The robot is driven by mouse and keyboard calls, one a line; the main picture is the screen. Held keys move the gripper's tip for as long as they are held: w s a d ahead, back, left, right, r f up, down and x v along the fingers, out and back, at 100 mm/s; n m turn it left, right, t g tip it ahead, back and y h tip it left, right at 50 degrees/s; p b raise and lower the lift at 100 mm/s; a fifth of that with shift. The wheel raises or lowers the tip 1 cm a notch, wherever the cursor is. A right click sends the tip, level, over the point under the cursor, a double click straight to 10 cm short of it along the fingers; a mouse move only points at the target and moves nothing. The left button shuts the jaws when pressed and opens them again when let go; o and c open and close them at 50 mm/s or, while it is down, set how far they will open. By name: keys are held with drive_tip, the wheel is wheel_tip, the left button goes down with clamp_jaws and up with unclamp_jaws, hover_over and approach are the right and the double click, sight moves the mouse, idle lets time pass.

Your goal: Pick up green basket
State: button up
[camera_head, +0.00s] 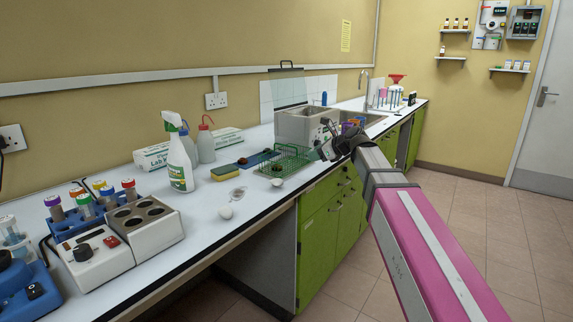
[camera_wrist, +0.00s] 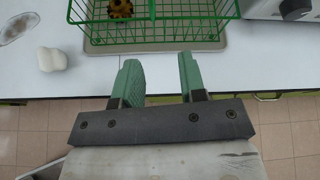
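The green wire basket (camera_head: 284,161) stands on the white bench near its front edge, left of the steel bath. In the wrist view the basket (camera_wrist: 155,33) is at the top, on a grey tray or mat, with a brown and yellow round thing (camera_wrist: 120,8) in or behind it. My gripper (camera_wrist: 158,60) has two green fingers, apart with nothing between them. They point at the basket's near side, with a small gap in the picture. In the head view my gripper (camera_head: 318,153) is just right of the basket and its fingers are hard to make out.
A white rounded piece (camera_wrist: 52,59) lies left of the basket, also seen in the head view (camera_head: 225,212). A steel bath (camera_head: 305,125) stands close behind and right. A spray bottle (camera_head: 178,160), sponge (camera_head: 223,172) and heating block (camera_head: 145,225) are to the left. Floor in front is free.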

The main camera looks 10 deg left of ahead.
drive_tip(key=a+r+m+y, duration=0.1)
drive_tip(key=a+r+m, duration=0.15)
drive_tip(key=r, duration=0.25)
drive_tip(key=shift+n, duration=0.45)
drive_tip(key=x, duration=1.1)
drive_tip(key=shift+w, duration=0.25)
drive_tip(key=shift+r, duration=0.1)
clamp_jaws()
